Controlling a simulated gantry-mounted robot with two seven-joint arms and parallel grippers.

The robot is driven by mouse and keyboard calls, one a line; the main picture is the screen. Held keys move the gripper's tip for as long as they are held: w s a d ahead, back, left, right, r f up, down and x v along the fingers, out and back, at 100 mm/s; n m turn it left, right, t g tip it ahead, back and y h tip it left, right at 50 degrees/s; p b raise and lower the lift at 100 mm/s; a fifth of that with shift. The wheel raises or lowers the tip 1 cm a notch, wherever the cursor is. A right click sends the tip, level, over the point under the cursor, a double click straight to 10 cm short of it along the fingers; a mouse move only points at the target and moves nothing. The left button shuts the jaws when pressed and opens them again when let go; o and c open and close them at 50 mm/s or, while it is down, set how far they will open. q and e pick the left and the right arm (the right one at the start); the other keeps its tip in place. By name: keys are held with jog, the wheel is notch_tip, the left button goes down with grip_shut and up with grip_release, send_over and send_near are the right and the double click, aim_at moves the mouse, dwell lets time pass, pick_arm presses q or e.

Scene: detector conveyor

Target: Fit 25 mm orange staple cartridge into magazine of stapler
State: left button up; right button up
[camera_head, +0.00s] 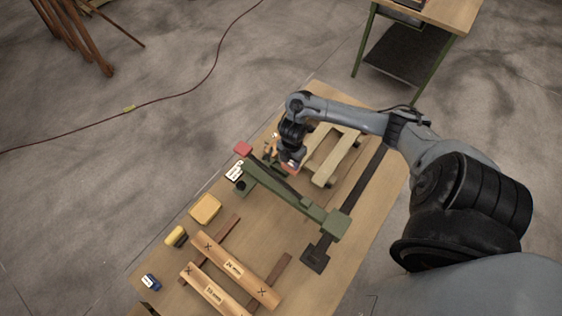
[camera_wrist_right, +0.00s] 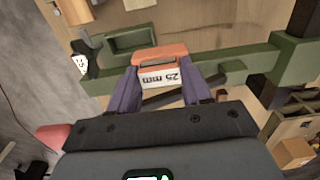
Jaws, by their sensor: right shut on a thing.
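The orange staple cartridge (camera_wrist_right: 160,57) has a white label reading 25 mm. It sits between the purple fingers of my right gripper (camera_wrist_right: 160,88), which is shut on it. In the head view the right gripper (camera_head: 290,166) points down at the far side of the green stapler (camera_head: 300,200), and the cartridge there is mostly hidden. In the wrist view the cartridge overlaps the stapler's long green body (camera_wrist_right: 232,66); whether they touch I cannot tell. A green open frame (camera_wrist_right: 130,40) lies beside that body. My left gripper is not in view.
The wooden table (camera_head: 225,255) holds a yellow block (camera_head: 205,207), a smaller yellow item (camera_head: 176,237), a blue item (camera_head: 151,282) and labelled wooden beams (camera_head: 235,269). A pale wooden frame (camera_head: 345,145) lies right of my gripper. A white label (camera_head: 234,170) is beside the stapler.

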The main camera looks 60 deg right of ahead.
jog(key=shift+w+d+f+b, duration=0.1)
jog(key=shift+w+d+f, duration=0.15)
jog(key=shift+w+f, duration=0.75)
jog(key=shift+w+d+f+b, duration=0.1)
jog(key=shift+w+d+f, duration=0.15)
jog(key=shift+w+f, duration=0.75)
jog(key=shift+w+d+f+b, duration=0.1)
jog(key=shift+w+d+f, duration=0.25)
jog(key=shift+f, duration=1.2)
jog(key=o, duration=1.1)
jog(key=shift+w+a, duration=0.1)
